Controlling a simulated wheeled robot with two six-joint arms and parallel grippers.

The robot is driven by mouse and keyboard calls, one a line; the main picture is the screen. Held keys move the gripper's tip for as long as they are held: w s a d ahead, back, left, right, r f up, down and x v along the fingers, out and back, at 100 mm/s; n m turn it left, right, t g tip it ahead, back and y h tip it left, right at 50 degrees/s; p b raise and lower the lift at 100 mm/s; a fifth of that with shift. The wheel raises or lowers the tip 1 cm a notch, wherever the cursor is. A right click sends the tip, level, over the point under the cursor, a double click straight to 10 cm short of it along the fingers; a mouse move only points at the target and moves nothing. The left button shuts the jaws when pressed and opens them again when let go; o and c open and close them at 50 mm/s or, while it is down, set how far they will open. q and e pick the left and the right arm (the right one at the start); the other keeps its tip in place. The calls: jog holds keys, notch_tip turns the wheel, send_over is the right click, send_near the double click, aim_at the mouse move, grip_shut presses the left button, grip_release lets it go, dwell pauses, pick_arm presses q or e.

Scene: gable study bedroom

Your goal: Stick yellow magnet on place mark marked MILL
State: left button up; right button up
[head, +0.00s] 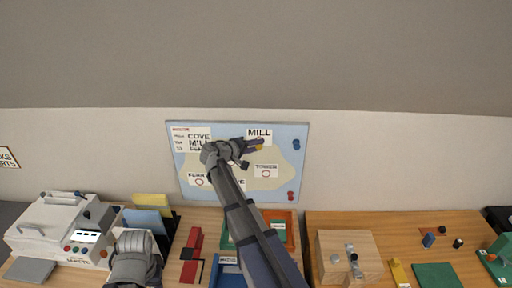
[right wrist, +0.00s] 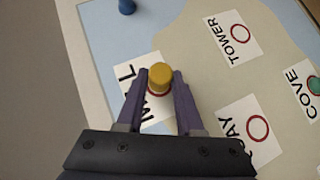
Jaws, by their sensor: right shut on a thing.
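The map board (head: 240,193) is on the wall, pale blue with a beige land shape. The MILL place mark (head: 259,132) is a white card near its top; the right wrist view shows the MILL card (right wrist: 127,74) with a red ring. My right gripper (right wrist: 160,88) is shut on the yellow magnet (right wrist: 160,76), which also shows in the head view (head: 259,147). The magnet is over the MILL ring, with the ring's edge showing around it. I cannot tell whether it touches the board.
The TOWER card (right wrist: 233,37) and the QUAY card (right wrist: 250,130) have empty rings. The COVE card (right wrist: 302,88) bears a green magnet (right wrist: 314,84). A blue magnet (head: 296,144) and a red one (head: 291,196) sit at the board's right edge. Crowded desks stand below.

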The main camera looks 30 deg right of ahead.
jog(key=shift+w+d, duration=0.15)
jog(key=shift+w, duration=0.2)
dwell(0.5)
jog(key=o, duration=1.1)
jog(key=shift+c, duration=0.2)
jog(key=shift+s, duration=0.15)
jog(key=s+a, duration=0.3)
jog(key=s, duration=0.2)
jog(key=shift+s+a, duration=0.35)
jog(key=shift+s, duration=0.05)
jog(key=s+a+f+n+g+y+b, duration=0.1)
jog(key=s+a+f+y, duration=0.3)
jog(key=a, duration=0.7)
jog(key=s+a+f+n+g+y+b, duration=0.1)
jog(key=s+a+f+y, duration=0.3)
jog(key=s+a+f, duration=0.4)
jog(key=s+a+f+n+g+y+b, duration=0.1)
jog(key=s+a+f+y, duration=0.3)
jog(key=s+a, duration=0.8)
notch_tip(320, 180, down, 2)
jog(key=a+n+g, duration=0.1)
jog(key=a, duration=0.1)
jog(key=shift+a+f+b, duration=0.25)
jog(key=shift+a+b, duration=0.05)
jog(key=shift+b, duration=0.05)
